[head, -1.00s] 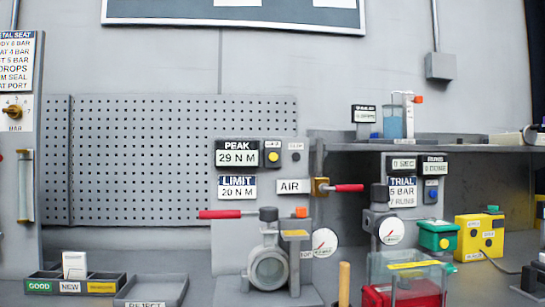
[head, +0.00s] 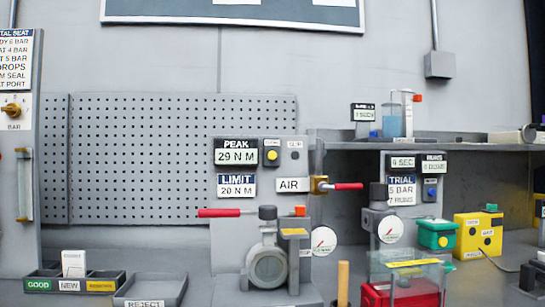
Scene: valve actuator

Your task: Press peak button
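The PEAK display (head: 236,151) reads 29 N M at the top of a grey panel in the head view. A round yellow button (head: 272,155) sits just right of it, under a small label too blurred to read. A small dark round fitting (head: 295,155) is right of the yellow button. The LIMIT plate (head: 236,186) below reads 20 N M. My gripper is not in view, and nothing covers the yellow button.
A red-handled lever (head: 225,212) juts left below the panel, above a round grey valve body (head: 268,266). Another red handle (head: 346,186) juts right beside the AIR label (head: 292,185). Trays (head: 150,290) stand at lower left. A clear-lidded red box (head: 400,292) stands front right.

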